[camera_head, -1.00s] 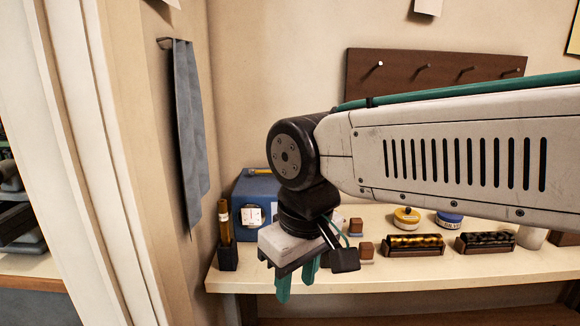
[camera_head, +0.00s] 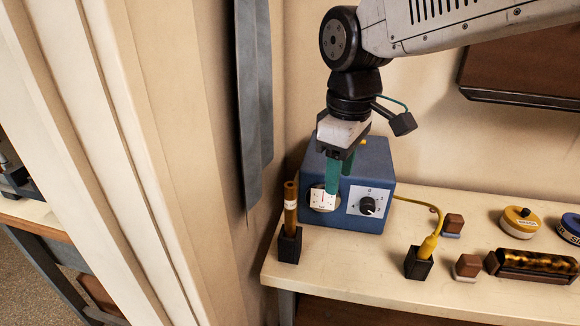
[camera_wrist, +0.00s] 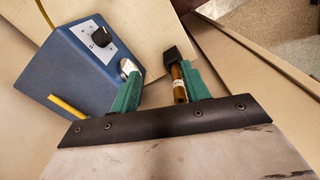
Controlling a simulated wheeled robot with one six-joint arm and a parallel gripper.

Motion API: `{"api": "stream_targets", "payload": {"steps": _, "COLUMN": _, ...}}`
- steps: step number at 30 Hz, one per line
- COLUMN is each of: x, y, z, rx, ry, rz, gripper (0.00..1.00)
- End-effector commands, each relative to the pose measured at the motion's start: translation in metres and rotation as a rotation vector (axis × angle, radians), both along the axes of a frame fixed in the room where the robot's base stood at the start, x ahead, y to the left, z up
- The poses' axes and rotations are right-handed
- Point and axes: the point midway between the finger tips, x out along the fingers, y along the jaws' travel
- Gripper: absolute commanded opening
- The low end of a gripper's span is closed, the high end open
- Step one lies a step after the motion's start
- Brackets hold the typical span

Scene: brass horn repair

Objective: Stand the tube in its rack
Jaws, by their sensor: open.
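The tube (camera_head: 290,203) is amber-brown with a pale label band. It stands upright, or nearly so, in a small black block (camera_head: 289,246) at the bench's left end. My gripper (camera_head: 340,183) is open, its green fingers pointing down in front of the blue box, to the right of the tube and apart from it. In the wrist view my gripper (camera_wrist: 158,82) shows its fingers spread, with the tube (camera_wrist: 179,84) close beside the right finger and the black block (camera_wrist: 172,55) beyond. The tube's lower end is hidden inside the block. I cannot tell which holder is the rack.
A blue box (camera_head: 376,172) with dial and knob stands behind. A yellow-handled corded tool (camera_head: 428,246) sits in another black block (camera_head: 418,263). Small brown blocks and round tins lie right. A grey cloth (camera_head: 254,90) hangs left. Bare bench (camera_head: 345,262) lies in front.

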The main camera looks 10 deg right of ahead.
Motion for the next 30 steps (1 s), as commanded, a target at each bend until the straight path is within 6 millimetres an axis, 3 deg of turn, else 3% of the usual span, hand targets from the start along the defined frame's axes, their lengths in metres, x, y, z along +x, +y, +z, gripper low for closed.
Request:
{"api": "stream_targets", "payload": {"steps": 1, "x": 0.013, "y": 0.02, "z": -0.005, "rx": -0.005, "ry": 0.012, "rz": 0.083, "gripper": 0.46}}
{"api": "stream_targets", "payload": {"steps": 3, "x": 0.025, "y": 0.042, "z": -0.01, "rx": -0.01, "ry": 0.019, "rz": 0.181, "gripper": 0.46}}
{"api": "stream_targets", "payload": {"steps": 9, "x": 0.041, "y": 0.078, "z": -0.02, "rx": -0.015, "ry": 0.028, "rz": 0.33, "gripper": 0.46}}
{"api": "stream_targets", "payload": {"steps": 14, "x": 0.042, "y": 0.082, "z": -0.034, "rx": -0.016, "ry": 0.031, "rz": 0.349, "gripper": 0.46}}
{"api": "stream_targets", "payload": {"steps": 24, "x": 0.042, "y": 0.082, "z": -0.084, "rx": -0.016, "ry": 0.03, "rz": 0.346, "gripper": 0.46}}
{"api": "stream_targets", "payload": {"steps": 30, "x": 0.042, "y": 0.082, "z": -0.097, "rx": -0.015, "ry": 0.029, "rz": 0.345, "gripper": 0.46}}
